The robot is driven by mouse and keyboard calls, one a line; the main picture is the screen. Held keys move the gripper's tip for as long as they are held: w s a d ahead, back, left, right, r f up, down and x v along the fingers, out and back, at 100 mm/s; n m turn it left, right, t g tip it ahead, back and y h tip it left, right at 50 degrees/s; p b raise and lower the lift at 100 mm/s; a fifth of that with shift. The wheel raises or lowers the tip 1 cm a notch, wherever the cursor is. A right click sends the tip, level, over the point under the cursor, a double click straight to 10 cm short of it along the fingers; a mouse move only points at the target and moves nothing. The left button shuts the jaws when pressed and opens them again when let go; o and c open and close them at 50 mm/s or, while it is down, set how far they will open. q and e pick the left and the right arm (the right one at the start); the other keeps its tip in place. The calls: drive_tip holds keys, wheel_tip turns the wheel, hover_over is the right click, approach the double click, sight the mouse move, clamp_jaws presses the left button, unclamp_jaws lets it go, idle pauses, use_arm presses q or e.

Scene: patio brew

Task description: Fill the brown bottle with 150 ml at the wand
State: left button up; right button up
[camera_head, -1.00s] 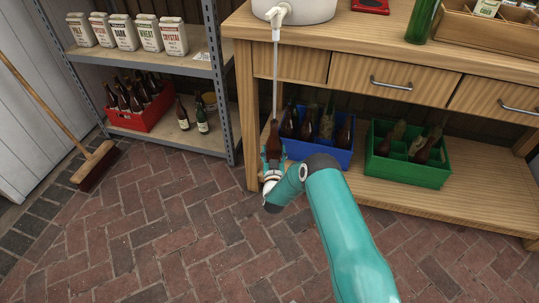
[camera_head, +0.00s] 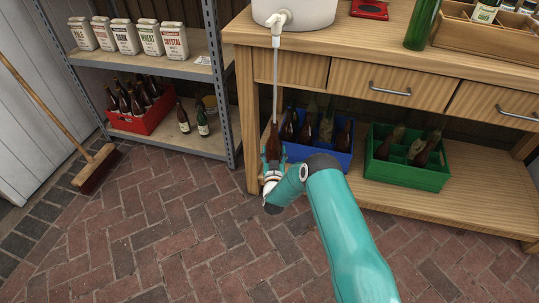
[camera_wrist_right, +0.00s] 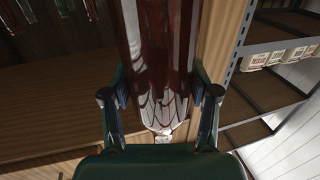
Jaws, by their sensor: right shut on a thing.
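The brown bottle (camera_head: 273,142) stands upright in my right gripper (camera_head: 273,163), under the white wand (camera_head: 275,85). The wand hangs from the tap (camera_head: 279,19) of the white vessel (camera_head: 305,12), and its lower end meets the bottle's neck; whether it is inside cannot be told. In the right wrist view the bottle (camera_wrist_right: 158,60) fills the middle, with my gripper's fingers (camera_wrist_right: 160,100) on both sides of it. The liquid level in the bottle cannot be made out. My left gripper is not in view.
A blue crate (camera_head: 330,158) with several bottles stands on the lower shelf right beside the held bottle. A green crate (camera_head: 408,175) stands further right. A red crate (camera_head: 142,122) and loose bottles are on the left rack. A broom (camera_head: 95,168) leans at far left.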

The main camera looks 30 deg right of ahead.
sight(275, 113)
drive_tip(key=shift+r+p, duration=3.7)
drive_tip(key=shift+r, duration=2.3)
drive_tip(key=shift+r+p, duration=1.65)
drive_tip(key=shift+r, duration=1.3)
drive_tip(key=shift+r+p, duration=0.4)
drive_tip(key=shift+r, duration=0.5)
drive_tip(key=shift+f+b, duration=0.7)
drive_tip(key=shift+b, duration=0.1)
